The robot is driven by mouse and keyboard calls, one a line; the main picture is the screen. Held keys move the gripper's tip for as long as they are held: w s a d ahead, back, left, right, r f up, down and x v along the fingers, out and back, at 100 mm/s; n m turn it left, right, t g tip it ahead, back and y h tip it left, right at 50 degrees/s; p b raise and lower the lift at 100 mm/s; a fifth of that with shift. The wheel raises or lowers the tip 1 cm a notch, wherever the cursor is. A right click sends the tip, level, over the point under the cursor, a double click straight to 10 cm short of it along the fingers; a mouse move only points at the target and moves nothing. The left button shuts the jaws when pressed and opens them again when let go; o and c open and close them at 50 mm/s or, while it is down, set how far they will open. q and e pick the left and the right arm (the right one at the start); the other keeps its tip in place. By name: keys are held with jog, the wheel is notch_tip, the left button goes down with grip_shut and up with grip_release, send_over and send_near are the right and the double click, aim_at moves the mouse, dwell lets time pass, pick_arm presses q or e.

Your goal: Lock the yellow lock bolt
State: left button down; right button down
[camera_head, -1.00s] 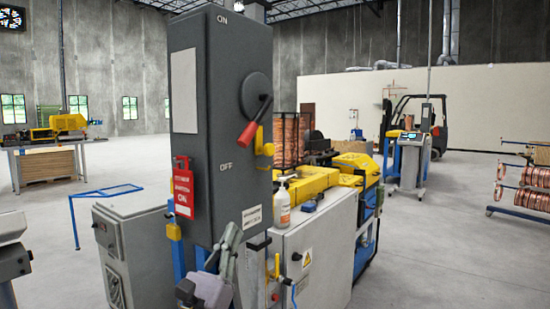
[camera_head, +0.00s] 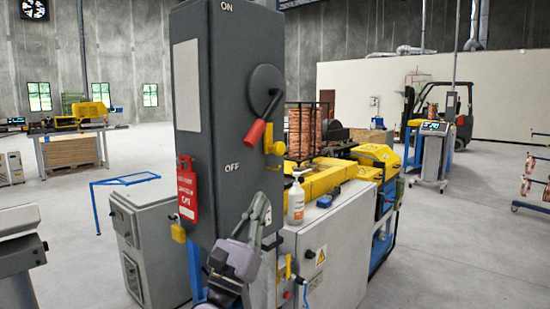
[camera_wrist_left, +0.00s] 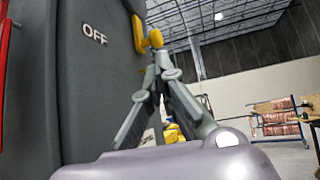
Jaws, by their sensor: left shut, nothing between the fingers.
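The yellow lock bolt (camera_head: 275,146) is on the right side of the dark grey switch box (camera_head: 209,130), beside the red-tipped lever handle (camera_head: 258,129). In the left wrist view the yellow bolt (camera_wrist_left: 153,41) is just beyond the fingertips. The lever points down and left, between the ON and OFF marks. My left gripper (camera_head: 262,203) is shut and empty, its fingers pointing up, below the bolt in the picture. In the left wrist view its tips (camera_wrist_left: 163,60) meet just under the bolt; I cannot tell whether they touch it. My right gripper is not in view.
A red tag (camera_head: 187,192) and a yellow padlock (camera_head: 178,233) hang at the box's left edge. A white bottle (camera_head: 295,202) stands on the light grey cabinet (camera_head: 335,245) at the right. Open floor lies at both sides.

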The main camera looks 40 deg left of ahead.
aim_at(274, 150)
pick_arm(q)
jog(key=p+x, duration=0.4)
jog(key=x, duration=0.4)
jog(key=shift+w+r, duration=0.15)
jog(key=shift+r, duration=0.25)
jog(key=shift+w+r+p, duration=0.35)
jog(key=shift+w, duration=0.2)
jog(key=shift+a, duration=0.1)
notch_tip(274, 150, up, 3)
jog(key=p, duration=0.2)
jog(key=shift+r+p, duration=0.2)
jog(key=shift+p, duration=0.1)
jog(key=shift+s, duration=0.1)
jog(key=shift+f, duration=0.1)
